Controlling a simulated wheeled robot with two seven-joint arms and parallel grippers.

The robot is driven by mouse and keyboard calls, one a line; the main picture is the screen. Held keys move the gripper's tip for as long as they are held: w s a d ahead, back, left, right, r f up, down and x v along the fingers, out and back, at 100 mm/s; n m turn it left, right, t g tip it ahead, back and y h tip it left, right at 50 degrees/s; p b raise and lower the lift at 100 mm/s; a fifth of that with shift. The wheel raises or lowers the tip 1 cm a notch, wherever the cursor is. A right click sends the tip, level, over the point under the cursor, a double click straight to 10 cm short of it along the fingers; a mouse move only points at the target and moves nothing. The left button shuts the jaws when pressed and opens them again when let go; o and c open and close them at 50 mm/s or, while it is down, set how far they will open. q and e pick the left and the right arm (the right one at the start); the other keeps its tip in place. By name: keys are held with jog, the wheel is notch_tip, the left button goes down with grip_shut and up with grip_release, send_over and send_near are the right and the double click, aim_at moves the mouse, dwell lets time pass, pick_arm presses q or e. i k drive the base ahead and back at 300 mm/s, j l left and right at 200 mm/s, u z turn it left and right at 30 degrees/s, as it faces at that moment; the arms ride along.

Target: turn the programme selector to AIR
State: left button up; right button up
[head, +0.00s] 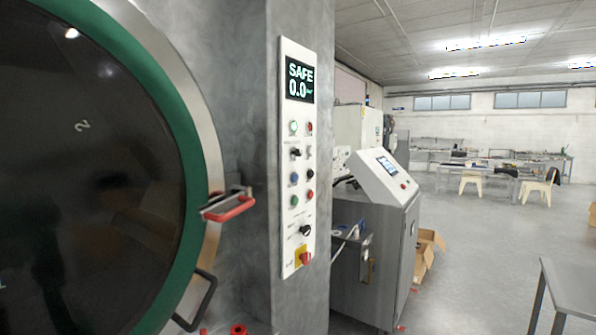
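A tall white control panel (297,170) is on the grey column right of the washer door. Its display (299,83) reads SAFE and 0.0. An upper black selector knob (295,152) sits below the top row of buttons. A lower black selector knob (305,230) sits above a red rotary switch (305,258) on a yellow plate. The labels are too small to read, so I cannot tell which knob is the programme selector or where it points. Neither of my grippers is in view.
The round washer door (172,100) with green rim fills the left. A red-handled latch (229,207) and a black handle (203,299) stick out near the panel. A grey console cabinet (385,240) stands behind the column. Open floor (470,270) lies at right, beside a metal table (572,290).

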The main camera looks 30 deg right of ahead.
aim_at(307, 230)
jog(key=i+l, duration=0.1)
jog(key=l, duration=0.75)
jog(key=i+l, duration=0.1)
jog(key=l, duration=0.7)
jog(key=i+l, duration=0.1)
jog(key=l, duration=0.75)
